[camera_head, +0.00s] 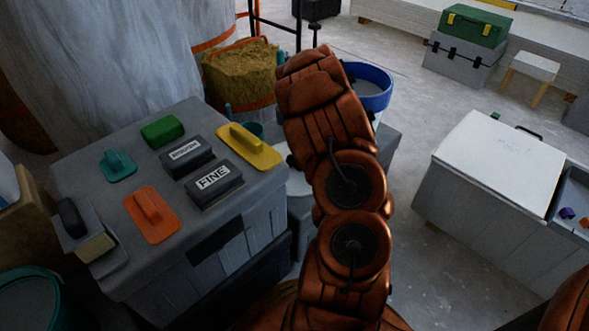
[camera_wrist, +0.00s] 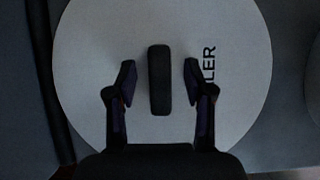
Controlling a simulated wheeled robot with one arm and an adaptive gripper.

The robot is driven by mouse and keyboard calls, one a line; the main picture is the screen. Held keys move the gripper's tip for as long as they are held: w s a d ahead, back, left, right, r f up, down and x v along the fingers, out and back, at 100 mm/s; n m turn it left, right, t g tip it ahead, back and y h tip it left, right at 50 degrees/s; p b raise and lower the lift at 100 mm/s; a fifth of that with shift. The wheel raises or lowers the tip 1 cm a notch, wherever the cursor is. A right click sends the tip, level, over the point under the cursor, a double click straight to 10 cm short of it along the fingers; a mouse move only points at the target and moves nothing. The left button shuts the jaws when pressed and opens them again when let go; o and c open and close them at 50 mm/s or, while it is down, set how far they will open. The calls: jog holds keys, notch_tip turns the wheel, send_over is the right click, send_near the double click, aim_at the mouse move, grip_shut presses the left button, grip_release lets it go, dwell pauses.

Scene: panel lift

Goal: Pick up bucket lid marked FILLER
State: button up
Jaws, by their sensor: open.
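The bucket lid (camera_wrist: 90,70) is a pale round disc that fills most of the wrist view. Dark letters ending in "LER" show on its right side; the first letters are hidden behind a finger. A dark upright bar handle (camera_wrist: 160,80) stands at its middle. My gripper (camera_wrist: 160,82) is open, with one finger on each side of the handle and a gap on both sides. In the head view a pale sliver of a round lid (camera_head: 298,184) shows left of my arm; my arm hides the rest and the gripper.
A grey case (camera_head: 120,265) at the left bears several trowels and blocks, one marked FINE. A blue-rimmed bucket (camera_head: 378,92) stands beyond my arm. A white-topped box (camera_head: 495,165) is at the right. Floor between is clear.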

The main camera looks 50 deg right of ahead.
grip_shut()
dwell(0.4)
notch_tip(320, 180, up, 10)
jog(key=p, duration=0.5)
dwell(0.4)
